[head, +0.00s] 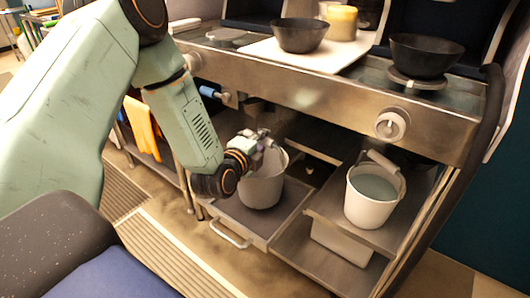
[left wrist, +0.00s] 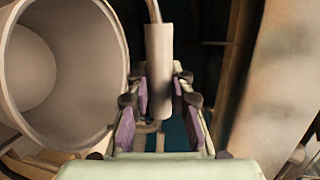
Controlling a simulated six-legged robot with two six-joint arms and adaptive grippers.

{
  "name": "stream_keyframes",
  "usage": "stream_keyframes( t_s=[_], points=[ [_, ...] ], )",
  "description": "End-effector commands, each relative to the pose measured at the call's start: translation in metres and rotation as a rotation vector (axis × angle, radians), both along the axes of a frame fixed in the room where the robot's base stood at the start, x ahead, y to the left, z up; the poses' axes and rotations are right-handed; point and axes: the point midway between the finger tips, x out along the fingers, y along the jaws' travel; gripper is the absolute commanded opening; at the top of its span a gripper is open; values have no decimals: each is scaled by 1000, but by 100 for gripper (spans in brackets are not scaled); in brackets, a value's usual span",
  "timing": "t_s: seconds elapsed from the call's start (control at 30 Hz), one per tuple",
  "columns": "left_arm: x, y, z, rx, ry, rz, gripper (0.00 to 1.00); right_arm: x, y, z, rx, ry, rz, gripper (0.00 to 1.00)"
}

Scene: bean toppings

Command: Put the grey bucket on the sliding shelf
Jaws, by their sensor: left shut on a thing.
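The grey bucket (head: 262,190) is in the middle of the head view, upright over the pulled-out sliding shelf (head: 240,219). It looks low against the shelf, but I cannot tell for sure whether its base rests there. My left gripper (head: 262,143) is at the bucket's upper rim and handle, shut on the handle. In the left wrist view the handle's grey cylinder grip (left wrist: 159,60) lies between the purple finger pads, and the bucket's open mouth (left wrist: 62,75) fills the left side. The bucket looks empty there. My right gripper is not in view.
A second, pale bucket (head: 370,208) with liquid stands on a fixed shelf to the right. The steel counter (head: 300,95) overhangs the shelf, with black bowls (head: 299,36) on top. An orange cloth (head: 142,128) hangs at left. The floor before the shelf is clear.

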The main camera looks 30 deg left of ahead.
Motion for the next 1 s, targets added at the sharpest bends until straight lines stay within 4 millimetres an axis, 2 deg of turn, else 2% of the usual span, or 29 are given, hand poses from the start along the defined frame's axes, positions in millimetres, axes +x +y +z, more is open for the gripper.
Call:
stream_keyframes(
  t_s=[0.27,0.4,0.5,0.93,0.97,1.0],
  points=[
    [21,2,1,2,-5,-2,0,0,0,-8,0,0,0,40],
    [18,1,-26,2,1,-1,0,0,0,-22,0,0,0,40],
    [18,2,-35,2,-1,0,0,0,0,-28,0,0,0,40],
    [18,2,-39,1,0,0,0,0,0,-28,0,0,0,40],
    [18,2,-39,0,1,0,23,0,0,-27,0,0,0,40],
    [18,2,-38,0,1,0,26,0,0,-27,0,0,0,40]
  ],
)
